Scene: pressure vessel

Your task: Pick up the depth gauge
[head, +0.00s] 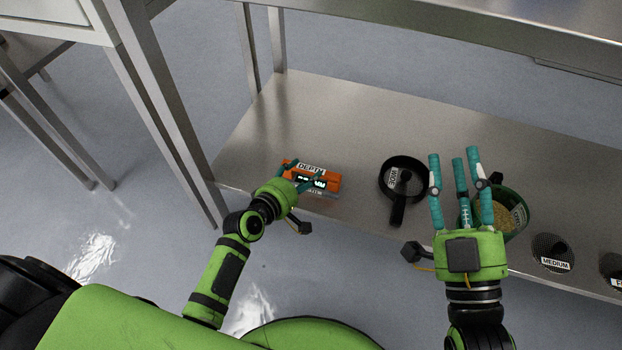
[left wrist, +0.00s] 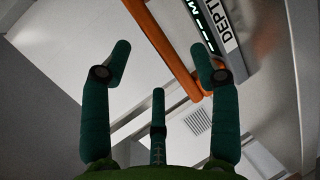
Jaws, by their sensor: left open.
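The depth gauge (head: 331,183) is an orange and dark device with a white DEPTH label, lying on the lower metal shelf near its front edge. My left gripper (head: 304,173) is open over the gauge, and its green fingers and hand hide part of it. In the left wrist view the gauge (left wrist: 222,28) shows at the top right, with an orange bar (left wrist: 160,48) running ahead of and between the spread fingers (left wrist: 163,62). The gauge is not clamped; I cannot tell whether a finger touches it. My right gripper (head: 460,165) is open, with nothing seen held.
A black pan-like sieve with a handle (head: 398,205) lies right of the gauge. A green container of grainy material (head: 512,215) stands behind my right gripper. A round item labelled MEDIUM (head: 553,254) lies farther right. The upper shelf (head: 450,30) overhangs; a metal leg (head: 165,110) stands at left.

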